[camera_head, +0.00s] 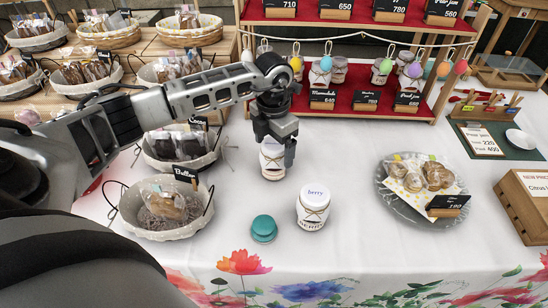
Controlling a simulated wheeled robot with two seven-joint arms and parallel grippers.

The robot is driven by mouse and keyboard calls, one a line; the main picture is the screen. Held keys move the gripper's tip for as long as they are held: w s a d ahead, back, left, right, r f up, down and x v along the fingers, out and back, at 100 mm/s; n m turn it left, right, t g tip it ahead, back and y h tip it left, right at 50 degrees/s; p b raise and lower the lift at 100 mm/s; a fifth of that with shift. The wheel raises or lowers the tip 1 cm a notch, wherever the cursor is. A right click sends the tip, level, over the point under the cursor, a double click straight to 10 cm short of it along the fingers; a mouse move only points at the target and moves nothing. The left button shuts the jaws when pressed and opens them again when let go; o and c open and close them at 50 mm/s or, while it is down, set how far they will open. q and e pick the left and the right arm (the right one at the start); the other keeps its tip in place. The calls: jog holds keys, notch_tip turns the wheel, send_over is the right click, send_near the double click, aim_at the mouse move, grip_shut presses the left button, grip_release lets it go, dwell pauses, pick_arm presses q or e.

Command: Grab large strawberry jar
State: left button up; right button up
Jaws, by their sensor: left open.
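A large white-lidded jar (314,216) with "berry" on its lid stands upright on the white tablecloth, near the front middle. A second white jar (272,168) stands behind it to the left, its top hidden by my left gripper (275,145). That gripper points down, open, with its fingers at the upper part of this second jar. I cannot tell whether they touch it, and its label is not readable. A teal round lid or low jar (263,227) sits left of the berry jar. My right gripper is not in view.
A wire-handled basket (155,232) stands at the front left, with more baskets behind it. A plate of pastries (387,192) is on the right. A red stepped shelf (355,98) with small jars is at the back. The tablecloth between jars and plate is clear.

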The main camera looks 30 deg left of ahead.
pick_arm(q)
jog(key=f, duration=0.4)
jog(key=shift+w+f, duration=0.25)
jog(key=c, duration=1.2)
jog(key=shift+r, duration=0.1)
jog(key=shift+c, duration=0.7)
jog(key=shift+a+r, duration=0.1)
